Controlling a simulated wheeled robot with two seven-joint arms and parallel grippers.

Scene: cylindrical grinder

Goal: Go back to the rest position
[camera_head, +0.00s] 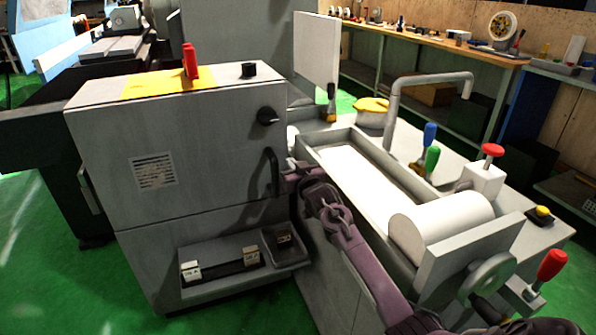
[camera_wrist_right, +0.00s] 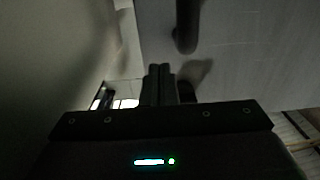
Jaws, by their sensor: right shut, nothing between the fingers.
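My right arm, purple, reaches in from the lower right in the head view. My right gripper (camera_head: 291,164) is at the right edge of the grey cabinet (camera_head: 130,115), close to its dark vertical handle (camera_head: 272,172). In the right wrist view the fingers of the right gripper (camera_wrist_right: 158,72) are together with nothing between them. A dark bar, apparently the handle (camera_wrist_right: 187,28), hangs just beyond the fingertips, and I see a gap between them. My left gripper is not in view.
The grinder bed with its trough (camera_head: 365,185) and white cylinder (camera_head: 440,228) stands right of my arm. A shelf (camera_head: 225,278) with small blocks and a dark bin (camera_head: 285,245) juts from the cabinet's lower front. Green floor (camera_head: 60,270) is clear at left.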

